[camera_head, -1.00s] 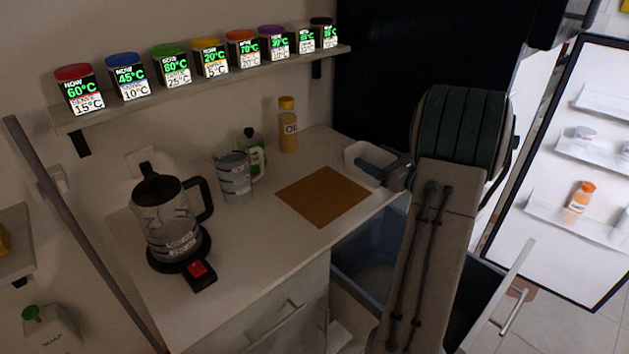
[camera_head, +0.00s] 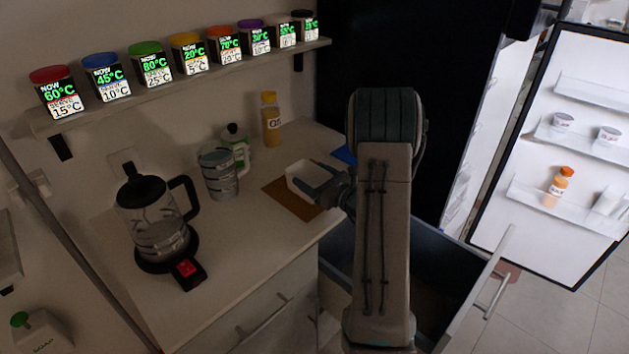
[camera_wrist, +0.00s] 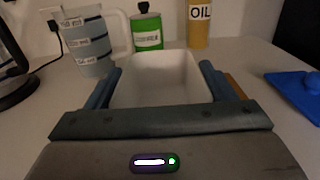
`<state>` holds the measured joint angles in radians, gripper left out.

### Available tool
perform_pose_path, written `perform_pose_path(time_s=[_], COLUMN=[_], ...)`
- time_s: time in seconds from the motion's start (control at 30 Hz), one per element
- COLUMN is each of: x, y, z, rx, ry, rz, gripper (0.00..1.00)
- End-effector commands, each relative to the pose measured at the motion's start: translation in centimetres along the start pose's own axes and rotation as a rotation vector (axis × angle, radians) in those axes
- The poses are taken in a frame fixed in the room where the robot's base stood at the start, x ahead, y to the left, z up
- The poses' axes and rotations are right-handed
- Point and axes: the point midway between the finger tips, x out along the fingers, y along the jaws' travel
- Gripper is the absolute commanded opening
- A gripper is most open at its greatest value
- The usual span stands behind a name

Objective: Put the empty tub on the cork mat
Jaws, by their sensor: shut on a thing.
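The empty tub (camera_head: 306,183) is white and open-topped, and nothing shows inside it. My gripper (camera_head: 320,186) is shut on the tub, with a finger along each side of it in the wrist view (camera_wrist: 160,78). I cannot tell whether the tub touches the mat. In the wrist view a strip of the mat (camera_wrist: 236,87) shows right of the tub.
A measuring jug (camera_head: 218,174), a green bottle (camera_head: 236,148) and an oil bottle (camera_head: 271,119) stand behind the mat. A kettle (camera_head: 155,220) stands at the left. A blue item (camera_head: 345,155) lies on the right. An open drawer (camera_head: 440,262) sits below the counter edge.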

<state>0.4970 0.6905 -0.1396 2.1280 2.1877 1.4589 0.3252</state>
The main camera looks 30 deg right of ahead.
Motion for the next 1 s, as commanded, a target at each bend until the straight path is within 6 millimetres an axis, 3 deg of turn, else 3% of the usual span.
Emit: perform_pose_path(time_s=[0.13, 0.6, 0.63, 0.7, 1.0], x=[0.0, 0.0, 0.0, 0.0, 0.0], y=[0.0, 0.0, 0.0, 0.0, 0.0], z=[-1.5, -2.2, -2.1, -2.0, -1.9], rx=[0.0, -0.001, -0.001, -0.001, -0.001], ry=[0.001, -0.001, -0.001, -0.001, -0.001], rz=[0.002, 0.001, 0.002, 0.001, 0.001], gripper=[0.45, 0.45, 0.82, 0.99, 0.99])
